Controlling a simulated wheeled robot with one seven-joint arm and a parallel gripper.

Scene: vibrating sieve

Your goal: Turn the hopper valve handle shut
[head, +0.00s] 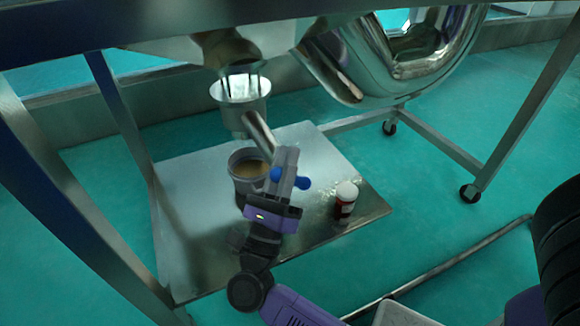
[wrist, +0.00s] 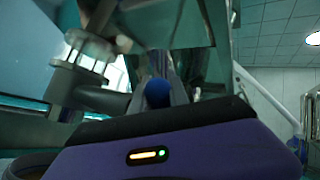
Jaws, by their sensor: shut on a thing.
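The blue valve handle (head: 303,183) shows on both sides of my gripper's jaws in the head view. Its rounded blue end (wrist: 157,92) is in the middle of the wrist view. My gripper (head: 287,162) is shut on the handle, and the jaws hide its middle part. The metal hopper outlet (head: 240,88) hangs above, with a slanted metal tube (head: 258,134) between it and my gripper. The outlet fitting also shows at upper left in the wrist view (wrist: 82,72). I cannot tell the valve's exact position.
A grey bucket (head: 238,188) with brown contents stands on the metal shelf (head: 190,210), partly behind my gripper. A white-capped red jar (head: 345,200) stands to its right. Frame legs (head: 118,110) border the space, and a large polished pipe (head: 420,60) curves above.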

